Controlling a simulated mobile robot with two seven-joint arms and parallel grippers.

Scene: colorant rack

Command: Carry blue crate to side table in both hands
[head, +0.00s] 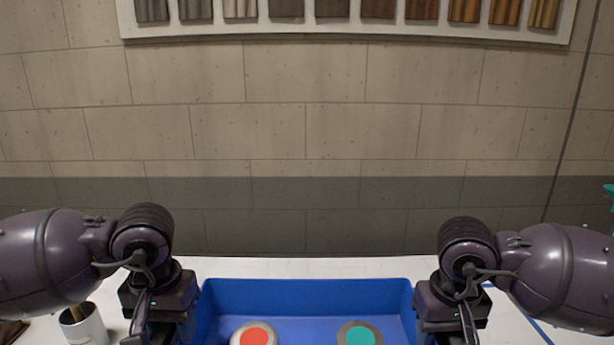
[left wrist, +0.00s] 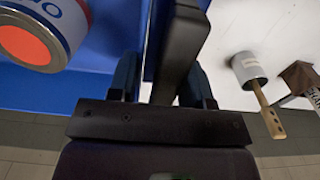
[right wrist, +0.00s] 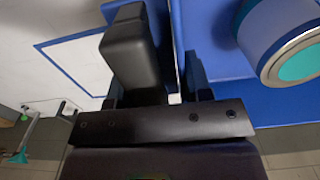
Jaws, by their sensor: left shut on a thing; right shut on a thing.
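The blue crate (head: 305,293) is at the bottom centre of the head view, its near part cut off by the frame. Two cans sit in it, one with an orange-red lid (head: 254,336) and one with a teal lid (head: 360,335). My left gripper (head: 163,318) is shut on the crate's left wall, which also shows between its fingers in the left wrist view (left wrist: 151,45). My right gripper (head: 450,318) is shut on the right wall, also seen in the right wrist view (right wrist: 178,40). I cannot tell whether the crate touches the surface below. I cannot identify a side table.
A white tabletop (head: 300,267) lies behind and beside the crate. A white pot (head: 84,325) with a wooden-handled brush stands left of it. Blue lines (right wrist: 75,65) mark the white surface on the right. A tiled wall with a sample rack (head: 345,28) rises behind.

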